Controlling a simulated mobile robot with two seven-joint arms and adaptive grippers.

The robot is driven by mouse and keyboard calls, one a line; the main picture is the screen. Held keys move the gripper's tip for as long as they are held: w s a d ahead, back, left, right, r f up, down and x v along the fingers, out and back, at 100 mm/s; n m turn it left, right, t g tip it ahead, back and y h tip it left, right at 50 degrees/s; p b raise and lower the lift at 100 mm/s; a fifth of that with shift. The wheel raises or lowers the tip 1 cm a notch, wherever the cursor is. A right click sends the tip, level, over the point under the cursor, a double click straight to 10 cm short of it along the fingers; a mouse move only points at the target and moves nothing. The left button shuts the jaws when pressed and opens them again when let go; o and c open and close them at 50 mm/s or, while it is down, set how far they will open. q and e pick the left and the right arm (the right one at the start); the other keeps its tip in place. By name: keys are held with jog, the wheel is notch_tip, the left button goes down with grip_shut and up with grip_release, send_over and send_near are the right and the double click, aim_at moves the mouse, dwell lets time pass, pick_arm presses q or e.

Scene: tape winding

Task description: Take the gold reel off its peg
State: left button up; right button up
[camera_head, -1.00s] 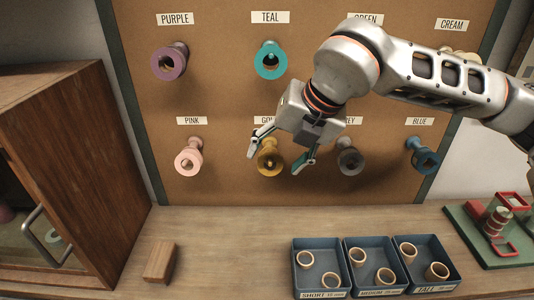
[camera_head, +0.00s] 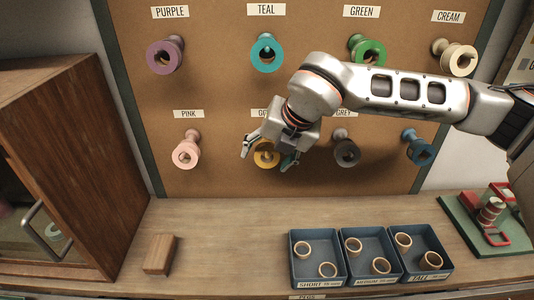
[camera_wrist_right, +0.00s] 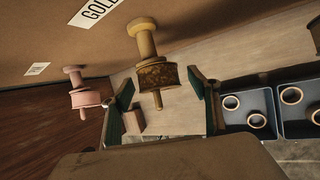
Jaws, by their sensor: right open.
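The gold reel (camera_head: 265,157) hangs on its peg on the brown board, in the lower row under a partly hidden label. In the right wrist view the gold reel (camera_wrist_right: 156,75) shows as a textured drum, with its peg (camera_wrist_right: 146,38) running back to the board. My right gripper (camera_head: 266,161) is open, with one finger on each side of the reel. In the right wrist view the fingers of the right gripper (camera_wrist_right: 162,92) stand apart with gaps to the reel. My left gripper is not in view.
The pink reel (camera_head: 185,154) hangs left of gold and the grey reel (camera_head: 347,153) right, near my arm. Teal (camera_head: 267,68) is above. Blue trays (camera_head: 317,281) with rings, a wooden block (camera_head: 160,254) and a cabinet (camera_head: 70,140) stand below. The middle counter is clear.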

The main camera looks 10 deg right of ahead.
jog(key=shift+c, duration=0.4)
jog(key=c, duration=1.1)
jog(key=shift+r, duration=0.85)
jog(key=s+a+b, duration=0.1)
jog(key=s, duration=0.5)
jog(key=s+a+b, duration=0.1)
jog(key=s, duration=0.4)
jog(key=s+a+b, duration=0.1)
jog(key=s, duration=0.5)
jog(key=shift+s+a, duration=0.3)
jog(key=shift+s, duration=0.05)
